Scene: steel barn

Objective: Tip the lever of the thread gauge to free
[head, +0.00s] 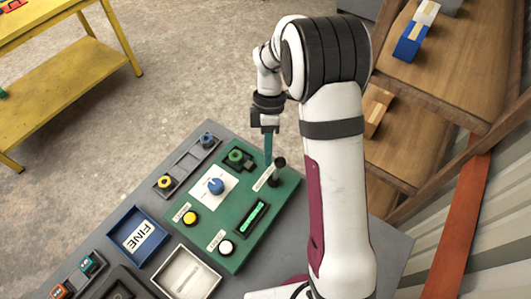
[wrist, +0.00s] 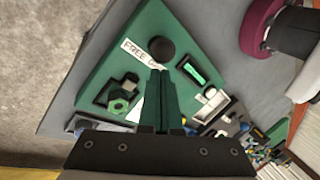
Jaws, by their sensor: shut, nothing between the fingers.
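The thread gauge appears to be the green panel (head: 283,198) on the grey bench. Its lever (head: 280,163) is a dark stick with a round black knob near the panel's far right corner, beside a white label (head: 264,178). In the wrist view the black knob (wrist: 161,49) stands beside the label (wrist: 143,51), which reads "FREE" and more that is hidden. The lever's exact tilt is hard to tell. My gripper (head: 268,157) points down with its teal fingers just left of the knob. In the wrist view the shut, empty fingers (wrist: 158,75) end close to the knob; contact is unclear.
The panel also bears a blue dial (head: 215,186), a yellow button (head: 190,217), a white button (head: 226,247), a green display (head: 253,217) and a green nut (head: 237,157). Wooden shelves (head: 435,85) stand right.

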